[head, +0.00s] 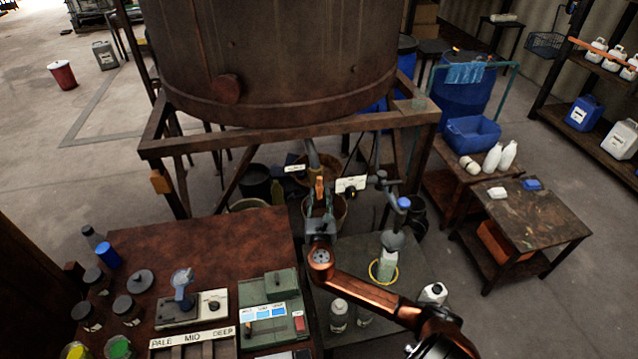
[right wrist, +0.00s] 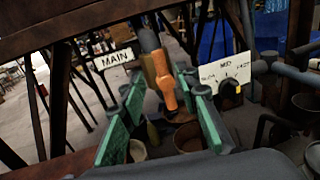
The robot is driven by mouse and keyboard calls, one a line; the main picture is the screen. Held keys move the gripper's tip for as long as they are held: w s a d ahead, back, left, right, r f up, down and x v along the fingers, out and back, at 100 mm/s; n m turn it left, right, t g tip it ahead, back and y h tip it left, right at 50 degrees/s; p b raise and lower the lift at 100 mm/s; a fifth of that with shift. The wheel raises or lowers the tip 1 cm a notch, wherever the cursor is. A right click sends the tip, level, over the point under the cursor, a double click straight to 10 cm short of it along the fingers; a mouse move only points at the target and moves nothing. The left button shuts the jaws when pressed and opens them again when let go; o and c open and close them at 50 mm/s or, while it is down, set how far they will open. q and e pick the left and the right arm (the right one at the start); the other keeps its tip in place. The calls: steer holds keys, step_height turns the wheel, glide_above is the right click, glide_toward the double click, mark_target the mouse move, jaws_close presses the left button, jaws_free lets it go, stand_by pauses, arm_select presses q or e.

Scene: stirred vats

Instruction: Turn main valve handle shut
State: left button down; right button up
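The main valve handle (head: 319,186) is a small orange lever on the grey pipe under the big rusty vat. In the right wrist view, the orange handle (right wrist: 162,78) hangs roughly upright beside the white MAIN label (right wrist: 113,58). My right gripper (head: 320,202) is just in front of the handle. In the right wrist view, its green finger pads stand apart on either side of the handle. It is open, and I see no clear contact; how deep the handle sits between the fingers is hard to tell. My left gripper is not in view.
A blue-knobbed valve (head: 404,203) stands over a bottle in a yellow ring (head: 383,271). The vat's frame beam (head: 290,139) runs above. A rusty bench (head: 215,244) with jars is left.

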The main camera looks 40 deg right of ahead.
mark_target(319, 184)
steer(key=b+x, duration=0.1)
steer(key=x, duration=0.6)
steer(key=shift+w+d, duration=0.1)
steer(key=shift+c, duration=0.7)
jaws_close()
